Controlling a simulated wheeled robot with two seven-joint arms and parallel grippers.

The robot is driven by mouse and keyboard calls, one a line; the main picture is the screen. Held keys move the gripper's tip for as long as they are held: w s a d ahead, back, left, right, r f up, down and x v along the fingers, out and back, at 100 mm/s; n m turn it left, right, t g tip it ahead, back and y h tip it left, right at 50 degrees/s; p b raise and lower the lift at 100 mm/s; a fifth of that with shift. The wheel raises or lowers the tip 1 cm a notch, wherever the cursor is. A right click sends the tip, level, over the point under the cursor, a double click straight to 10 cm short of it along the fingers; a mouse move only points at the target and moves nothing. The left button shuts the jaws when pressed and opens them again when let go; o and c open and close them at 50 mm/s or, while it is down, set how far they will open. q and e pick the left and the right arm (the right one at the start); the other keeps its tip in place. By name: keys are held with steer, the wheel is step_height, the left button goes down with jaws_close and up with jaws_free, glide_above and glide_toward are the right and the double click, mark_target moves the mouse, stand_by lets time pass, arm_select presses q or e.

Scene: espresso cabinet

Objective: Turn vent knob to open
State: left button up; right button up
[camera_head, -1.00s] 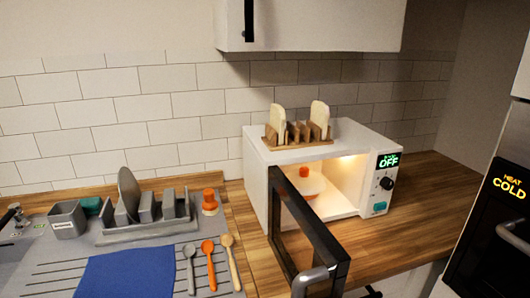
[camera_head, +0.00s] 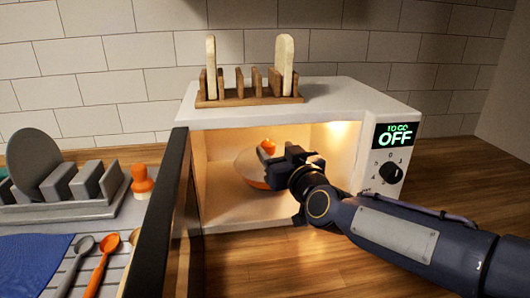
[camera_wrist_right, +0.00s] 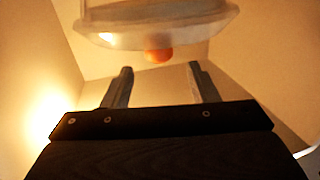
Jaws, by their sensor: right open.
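An orange-red knob (camera_head: 267,146) sits on top of a translucent, pale domed lid (camera_head: 250,165) inside the lit, open microwave. My right gripper (camera_head: 281,162) reaches into the microwave from the right, close to the knob and partly covering the lid. In the right wrist view the picture appears upside down, with the lid (camera_wrist_right: 155,33) at the top and the knob (camera_wrist_right: 158,56) hanging below it. There the two fingers of the right gripper (camera_wrist_right: 160,69) stand apart, with the knob lying between and just beyond their tips. I cannot tell any contact. My left gripper is not in view.
The microwave (camera_head: 347,101) has its dark door (camera_head: 164,215) swung open at the left; its display reads OFF. A wooden toast rack (camera_head: 249,97) with bread stands on top. A dish rack (camera_head: 68,211) and spoons (camera_head: 103,262) lie at left. Counter at right is clear.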

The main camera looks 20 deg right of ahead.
steer(key=w, duration=0.7)
steer(key=shift+w+d, duration=0.1)
steer(key=shift+d, duration=0.05)
steer(key=shift+c, duration=0.2)
